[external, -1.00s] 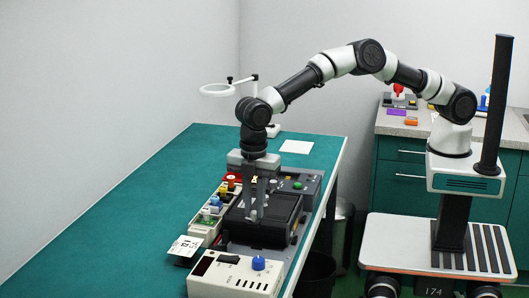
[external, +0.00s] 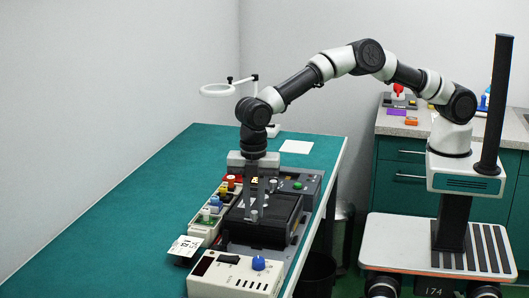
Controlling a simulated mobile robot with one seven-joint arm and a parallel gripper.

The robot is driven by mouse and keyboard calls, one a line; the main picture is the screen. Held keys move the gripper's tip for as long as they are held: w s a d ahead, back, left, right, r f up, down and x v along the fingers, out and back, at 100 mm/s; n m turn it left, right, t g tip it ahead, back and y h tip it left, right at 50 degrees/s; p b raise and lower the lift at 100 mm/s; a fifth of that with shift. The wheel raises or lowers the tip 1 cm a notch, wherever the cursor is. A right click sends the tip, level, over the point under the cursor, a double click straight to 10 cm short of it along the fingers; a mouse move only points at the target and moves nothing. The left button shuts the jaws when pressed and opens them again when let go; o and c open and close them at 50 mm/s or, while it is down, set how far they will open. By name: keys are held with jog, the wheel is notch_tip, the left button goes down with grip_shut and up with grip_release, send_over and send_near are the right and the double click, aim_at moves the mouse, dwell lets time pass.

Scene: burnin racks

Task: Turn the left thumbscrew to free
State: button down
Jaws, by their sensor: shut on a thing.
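A black unit (external: 272,226) lies on the green bench in the grey fixture. My gripper (external: 256,211) points straight down over its near left part, with its fingers low at the top face. The left thumbscrew (external: 254,216) is a small pale knob at the fingertips, mostly hidden by them. My gripper is shut on it. Another small pale round part (external: 267,202) shows just behind the fingers. The thumbscrew's exact turn angle is too small to tell.
A white box with a blue knob (external: 258,263) stands in front. A strip with coloured knobs (external: 207,218) is on the left, and a grey panel with a green button (external: 297,185) behind. The bench's left side is clear.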

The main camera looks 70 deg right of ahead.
aim_at(254, 212)
jog(key=c, duration=1.7)
grip_release()
jog(key=shift+o, duration=0.2)
notch_tip(254, 212, up, 18)
jog(key=shift+f, duration=0.25)
